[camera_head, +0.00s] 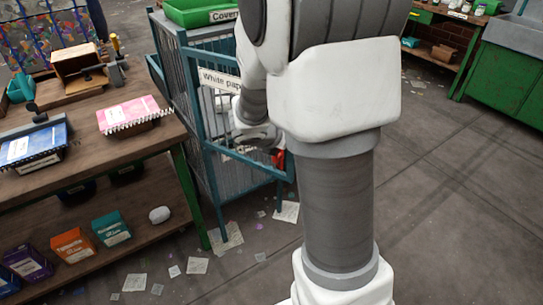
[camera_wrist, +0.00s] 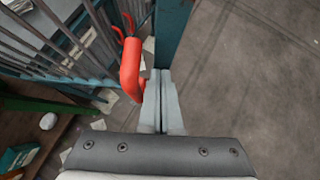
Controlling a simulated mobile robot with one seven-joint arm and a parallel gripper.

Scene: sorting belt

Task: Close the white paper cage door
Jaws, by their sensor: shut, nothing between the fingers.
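The white paper cage (camera_head: 172,75) is a teal frame with grey wire bars, left of my arm in the head view. Its door, a teal-framed panel (camera_head: 212,150) with a "White paper" sign (camera_head: 218,80), seems to stand at an angle out from the cage, partly hidden by my arm. A red curved handle (camera_wrist: 131,68) shows in the wrist view, and a bit of red shows by my wrist in the head view (camera_head: 278,158). My gripper (camera_wrist: 161,75) is shut and empty, its fingers just right of the handle. I cannot tell whether they touch it.
A wooden workbench (camera_head: 165,122) with notebooks and a lower shelf of small boxes stands left of the cage. A green bin (camera_head: 200,12) sits on top behind. Paper scraps (camera_head: 226,238) litter the floor. The floor to the right is mostly clear, up to a green cabinet (camera_head: 510,85).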

